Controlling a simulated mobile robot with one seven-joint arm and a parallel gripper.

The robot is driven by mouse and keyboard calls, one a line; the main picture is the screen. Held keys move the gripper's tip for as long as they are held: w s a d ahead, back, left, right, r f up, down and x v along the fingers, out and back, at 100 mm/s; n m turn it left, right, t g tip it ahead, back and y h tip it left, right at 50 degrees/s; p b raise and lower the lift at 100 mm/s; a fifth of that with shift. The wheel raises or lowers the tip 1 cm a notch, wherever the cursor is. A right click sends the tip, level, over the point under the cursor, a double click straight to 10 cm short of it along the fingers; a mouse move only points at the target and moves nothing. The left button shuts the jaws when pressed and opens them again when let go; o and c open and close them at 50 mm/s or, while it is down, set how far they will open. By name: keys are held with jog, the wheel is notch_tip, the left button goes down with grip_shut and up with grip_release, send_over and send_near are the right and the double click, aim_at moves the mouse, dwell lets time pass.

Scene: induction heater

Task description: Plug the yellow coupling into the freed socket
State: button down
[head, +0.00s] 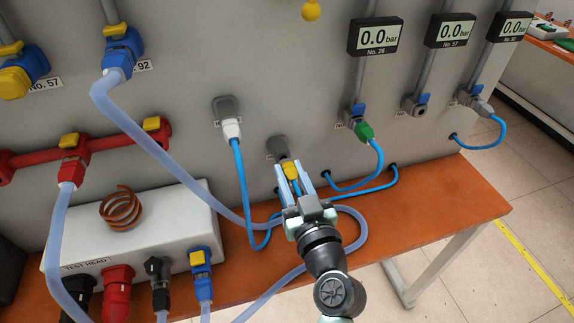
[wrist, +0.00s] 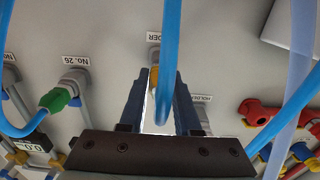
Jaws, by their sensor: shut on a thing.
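The yellow coupling (head: 291,170) is between my gripper's fingers, at the mouth of a grey holder socket (head: 278,146) on the panel. My gripper (head: 294,174) is shut on it. In the wrist view the yellow coupling (wrist: 154,78) shows between the fingers, just below the holder socket (wrist: 154,55), with a blue hose crossing in front. I cannot tell whether it is still seated there. The socket under the No. 57 gauge (head: 413,107) is empty and has a blue latch. The green coupling (head: 364,131) sits in the No. 26 socket.
A white coupling (head: 231,128) sits in another holder at left, and a grey one (head: 482,106) under the right gauge. Blue hoses loop below the panel. The orange bench (head: 440,215) carries the test head (head: 140,235) and thick clear hoses. Bare panel lies between the sockets.

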aim_at(294, 183)
jog(key=shift+b+v, duration=0.55)
jog(key=shift+v, duration=1.75)
jog(key=shift+s, duration=0.15)
jog(key=shift+d, duration=0.1)
